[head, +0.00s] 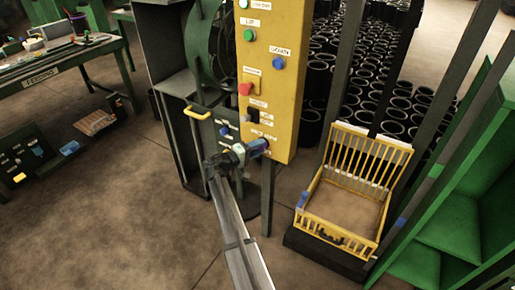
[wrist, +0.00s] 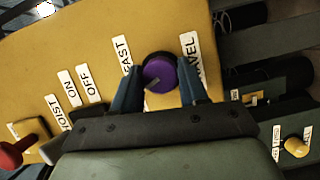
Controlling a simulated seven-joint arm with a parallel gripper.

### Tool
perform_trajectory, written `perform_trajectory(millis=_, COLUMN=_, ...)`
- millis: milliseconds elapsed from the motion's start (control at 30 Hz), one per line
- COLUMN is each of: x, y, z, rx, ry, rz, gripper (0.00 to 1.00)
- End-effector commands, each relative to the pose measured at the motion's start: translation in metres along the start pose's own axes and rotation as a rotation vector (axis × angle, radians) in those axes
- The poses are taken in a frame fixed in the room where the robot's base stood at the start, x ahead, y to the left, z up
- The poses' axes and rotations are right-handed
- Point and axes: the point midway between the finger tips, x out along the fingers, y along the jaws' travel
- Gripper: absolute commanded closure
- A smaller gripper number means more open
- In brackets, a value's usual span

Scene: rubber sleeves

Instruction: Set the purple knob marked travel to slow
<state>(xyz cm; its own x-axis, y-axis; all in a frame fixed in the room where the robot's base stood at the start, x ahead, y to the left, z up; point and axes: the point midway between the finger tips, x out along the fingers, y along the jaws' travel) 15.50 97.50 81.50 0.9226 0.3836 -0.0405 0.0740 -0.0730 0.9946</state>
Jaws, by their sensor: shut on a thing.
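The purple knob (wrist: 160,72) is on the yellow panel (head: 270,60). In the wrist view it sits between the two blue fingers of my gripper (wrist: 161,82), which is shut on it. A grey pointer mark on the knob points down and left in that view. A FAST label (wrist: 122,55) lies left of the knob, and a partly covered label ending in VEL (wrist: 188,52) lies right of it. No slow label can be read; my gripper covers the panel below the knob. In the head view my gripper (head: 256,149) is at the panel's lower part and hides most of the knob.
Hoist ON and OFF labels (wrist: 78,84) and a red button (wrist: 12,155) are farther left in the wrist view. A yellow wire basket (head: 345,200) stands right of the panel. A green shelf (head: 460,210) is at the right. Open floor lies at left.

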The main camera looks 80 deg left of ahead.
Motion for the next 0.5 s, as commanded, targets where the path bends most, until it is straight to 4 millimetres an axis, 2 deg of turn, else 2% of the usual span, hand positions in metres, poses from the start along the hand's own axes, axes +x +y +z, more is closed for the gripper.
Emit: perform_trajectory(millis=500, x=0.0008, y=0.0, z=-0.0006, rx=-0.111, ry=0.001, rz=0.048, gripper=0.87)
